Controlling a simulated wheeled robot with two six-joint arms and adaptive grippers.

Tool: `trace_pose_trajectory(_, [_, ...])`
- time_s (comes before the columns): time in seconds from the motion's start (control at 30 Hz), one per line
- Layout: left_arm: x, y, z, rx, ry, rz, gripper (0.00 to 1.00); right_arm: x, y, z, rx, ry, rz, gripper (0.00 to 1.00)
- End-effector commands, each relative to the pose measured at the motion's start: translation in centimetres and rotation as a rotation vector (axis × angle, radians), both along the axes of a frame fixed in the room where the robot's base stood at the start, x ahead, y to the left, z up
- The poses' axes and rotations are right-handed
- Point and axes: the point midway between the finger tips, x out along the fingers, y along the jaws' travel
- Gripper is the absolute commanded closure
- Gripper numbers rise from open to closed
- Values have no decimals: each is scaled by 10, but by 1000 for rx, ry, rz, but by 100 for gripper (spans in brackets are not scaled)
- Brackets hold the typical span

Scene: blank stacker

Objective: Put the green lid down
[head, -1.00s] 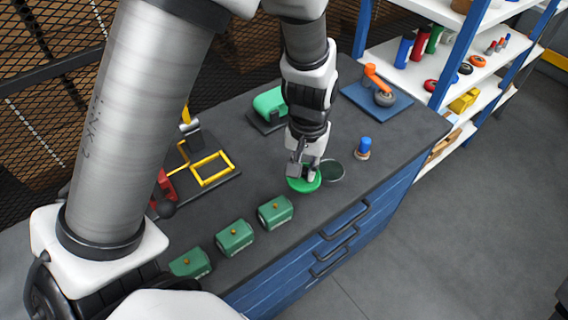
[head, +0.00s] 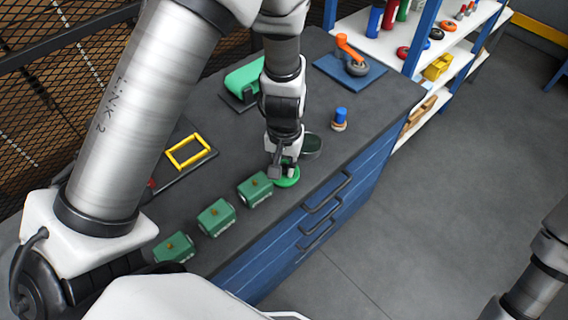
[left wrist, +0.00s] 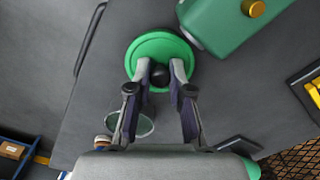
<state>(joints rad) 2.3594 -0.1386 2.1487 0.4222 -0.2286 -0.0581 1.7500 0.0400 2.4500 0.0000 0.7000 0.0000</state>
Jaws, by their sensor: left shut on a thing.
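The green lid (head: 288,181) is a round disc with a dark knob (left wrist: 160,75). My left gripper (head: 280,170) is shut on this knob from above; in the left wrist view the two fingers pinch it over the lid (left wrist: 150,46). The lid is level, low over the dark worktop near its front edge; I cannot tell if it touches. A round dark-green open-looking container (head: 312,145) stands just behind it, partly hidden by the gripper. It also shows in the left wrist view (left wrist: 144,126). My right gripper is out of view.
A green box with a brass knob (head: 254,188) sits close beside the lid, with two similar boxes (head: 216,217) further along the row. A blue-topped peg (head: 340,115) stands behind. A yellow frame (head: 188,151) lies left. Blue drawers (head: 330,205) are below the front edge.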

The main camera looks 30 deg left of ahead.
Motion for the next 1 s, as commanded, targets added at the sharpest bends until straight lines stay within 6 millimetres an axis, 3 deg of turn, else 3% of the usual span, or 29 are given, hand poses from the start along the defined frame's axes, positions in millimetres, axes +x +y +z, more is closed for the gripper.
trace_pose_trajectory(0.07, [0,0,-4,0,1,0,100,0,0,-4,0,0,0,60])
trace_pose_trajectory(0.1, [0,0,-2,0,1,0,66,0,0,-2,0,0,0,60])
trace_pose_trajectory(0.13, [0,0,-2,0,1,0,55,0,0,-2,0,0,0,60])
trace_pose_trajectory(0.43, [0,0,-1,0,1,0,55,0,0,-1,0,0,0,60])
trace_pose_trajectory(0.57, [1,0,8,0,-2,-1,55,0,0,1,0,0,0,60])
trace_pose_trajectory(1.0, [1,-1,108,0,-3,0,55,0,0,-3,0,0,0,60])
